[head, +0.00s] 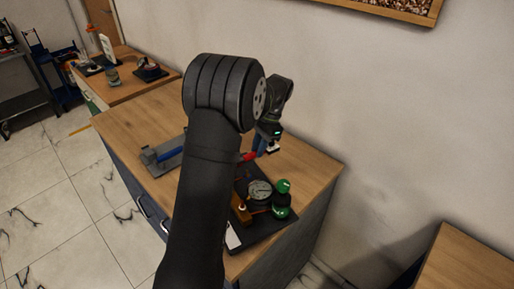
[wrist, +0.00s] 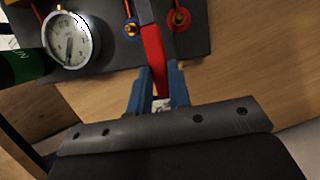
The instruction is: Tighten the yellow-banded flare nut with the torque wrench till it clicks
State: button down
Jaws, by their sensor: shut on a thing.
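My gripper (wrist: 160,75) is shut on the red handle of the torque wrench (wrist: 153,45), its blue fingers on either side of the grip. The wrench's grey shaft runs up out of the wrist view between two brass fittings, and its head is out of frame. One fitting has a blue disc (wrist: 131,28), the other a red disc (wrist: 179,22). I cannot make out the yellow-banded nut. In the head view, my gripper (head: 264,148) is above the worktop by the rig, and the red handle (head: 248,156) shows to its left, partly hidden by my arm.
A grey holder (head: 150,160) with a blue item lies to the left. The wooden worktop (head: 310,165) is clear at the right. A wall stands behind.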

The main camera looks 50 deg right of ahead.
jog(key=shift+s+d, duration=0.25)
jog(key=shift+d, duration=0.8)
jog(key=shift+s+d, duration=0.25)
jog(key=shift+d, duration=0.8)
jog(key=shift+r, duration=0.1)
jog(key=shift+r, duration=2.2)
